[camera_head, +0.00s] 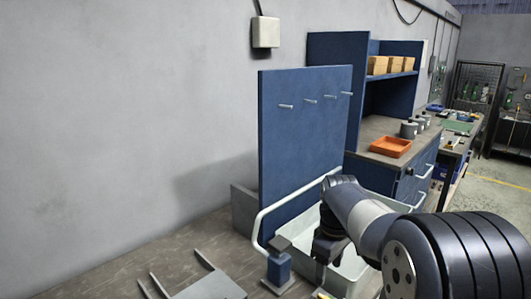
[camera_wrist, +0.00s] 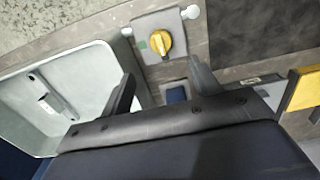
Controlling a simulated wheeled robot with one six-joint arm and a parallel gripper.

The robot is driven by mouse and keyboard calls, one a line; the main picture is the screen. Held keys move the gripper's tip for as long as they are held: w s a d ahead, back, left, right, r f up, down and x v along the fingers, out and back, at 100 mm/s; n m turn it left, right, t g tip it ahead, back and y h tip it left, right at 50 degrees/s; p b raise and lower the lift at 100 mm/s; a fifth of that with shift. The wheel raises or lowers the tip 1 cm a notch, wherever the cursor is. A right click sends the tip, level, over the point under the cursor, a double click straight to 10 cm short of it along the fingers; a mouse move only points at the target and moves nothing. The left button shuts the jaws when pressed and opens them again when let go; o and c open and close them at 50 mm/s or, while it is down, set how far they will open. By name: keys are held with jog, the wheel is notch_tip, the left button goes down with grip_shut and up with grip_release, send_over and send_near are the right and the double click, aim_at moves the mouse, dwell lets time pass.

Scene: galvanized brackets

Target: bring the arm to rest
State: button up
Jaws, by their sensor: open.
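My gripper (camera_head: 322,262) hangs at the end of my arm, over the near edge of a pale grey-green bin (camera_head: 352,268). In the wrist view its two dark fingers (camera_wrist: 163,84) stand wide apart, with nothing held between them. The same bin (camera_wrist: 95,62) lies to the left of the fingers there. A grey angled piece with dark slots (camera_wrist: 48,88) shows inside it; I cannot tell whether it is loose.
A blue panel with several pegs (camera_head: 305,140) stands behind the bin. A blue block with a grey top (camera_head: 279,262) and a grey forked piece (camera_head: 208,287) are on the bench. A yellow knob (camera_wrist: 160,42) lies beyond the fingers. An orange tray (camera_head: 391,147) sits farther back.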

aim_at(325, 297)
notch_tip(325, 297, down, 11)
jog(key=shift+s+f, duration=0.1)
jog(key=m, duration=0.4)
jog(key=shift+m, duration=0.3)
jog(key=m, duration=0.4)
jog(key=shift+m, duration=0.3)
jog(key=m+b, duration=0.1)
jog(key=m, duration=0.3)
jog(key=shift+m, duration=0.3)
jog(key=m, duration=0.4)
jog(key=shift+b, duration=0.3)
jog(key=shift+r, duration=1.1)
